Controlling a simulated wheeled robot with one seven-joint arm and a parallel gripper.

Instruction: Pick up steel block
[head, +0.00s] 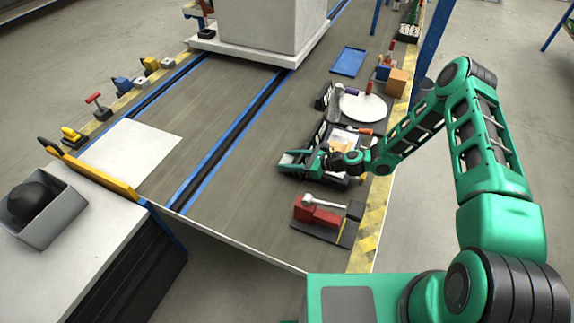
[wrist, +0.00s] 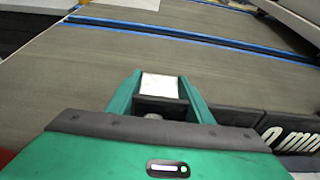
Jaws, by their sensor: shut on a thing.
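The steel block (wrist: 160,86) shows in the wrist view as a pale, square-faced block between the two green fingers of my gripper (wrist: 160,92). The fingers are shut on it, one on each side. The fingers hide its sides. In the head view my gripper (head: 287,163) is at the right part of the platform, at the left edge of a dark tray of items. The block is too small to make out there.
A red block with a wrench (head: 318,212) lies on a dark mat in front of my gripper. A white round plate (head: 363,108) and a blue tray (head: 349,62) are farther back. A black bin edge with white lettering (wrist: 285,134) is close on the right. The platform's middle is clear.

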